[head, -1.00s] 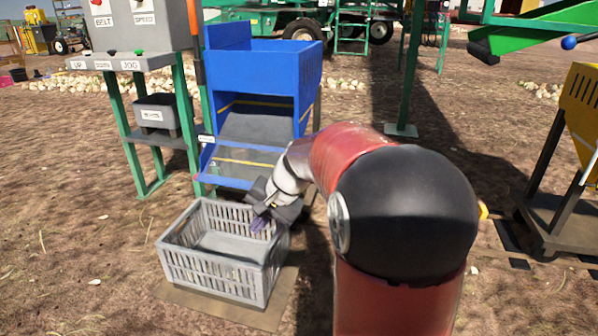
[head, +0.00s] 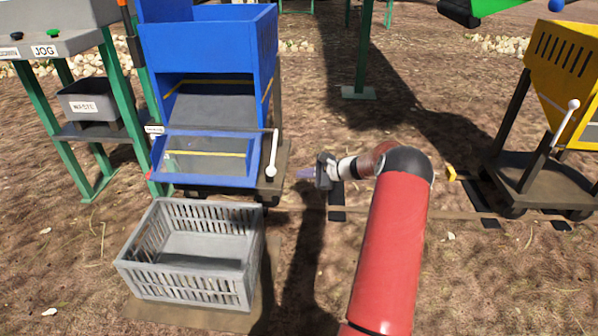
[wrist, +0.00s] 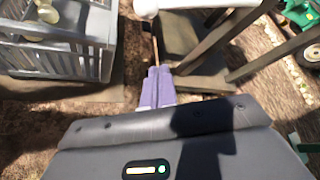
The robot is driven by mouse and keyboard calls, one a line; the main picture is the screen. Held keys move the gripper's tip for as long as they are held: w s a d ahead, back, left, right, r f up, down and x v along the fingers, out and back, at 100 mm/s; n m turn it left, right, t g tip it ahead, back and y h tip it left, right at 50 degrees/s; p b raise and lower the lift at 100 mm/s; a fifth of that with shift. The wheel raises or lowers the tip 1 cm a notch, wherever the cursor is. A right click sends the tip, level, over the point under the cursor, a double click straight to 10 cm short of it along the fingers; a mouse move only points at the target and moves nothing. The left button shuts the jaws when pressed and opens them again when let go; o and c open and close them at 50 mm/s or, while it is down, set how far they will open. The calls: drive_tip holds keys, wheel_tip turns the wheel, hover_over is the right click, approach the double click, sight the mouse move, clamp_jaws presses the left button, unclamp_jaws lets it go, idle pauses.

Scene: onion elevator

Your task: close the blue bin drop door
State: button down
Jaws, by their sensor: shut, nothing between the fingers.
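The blue bin (head: 218,45) stands at the left of the head view. Its lower front (head: 210,178) slopes outward above the grey crate, with a yellow stripe across it; I cannot tell which panel is the drop door. A lever with a white knob (head: 271,171) hangs at the bin's right front side. My gripper (head: 302,174) is to the right of this knob, apart from it, with its fingers pointing left. In the wrist view its purple fingers (wrist: 157,86) are together and hold nothing.
The grey slatted crate (head: 187,286) stands on the ground in front of the bin. A waste box (head: 88,102) sits on the green-legged stand at left. A yellow bin (head: 560,75) with its own white-knobbed lever stands at right. Ground between the bins is mostly open, with a rail across it.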

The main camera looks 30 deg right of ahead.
drive_tip(key=w+a+b, duration=0.1)
drive_tip(key=w+a, duration=0.3)
drive_tip(key=a, duration=0.2)
drive_tip(key=shift+w+a, duration=0.25)
idle(0.3)
drive_tip(key=shift+s+a+r+p, duration=0.25)
drive_tip(key=shift+r+p, duration=0.15)
drive_tip(key=shift+p, duration=0.45)
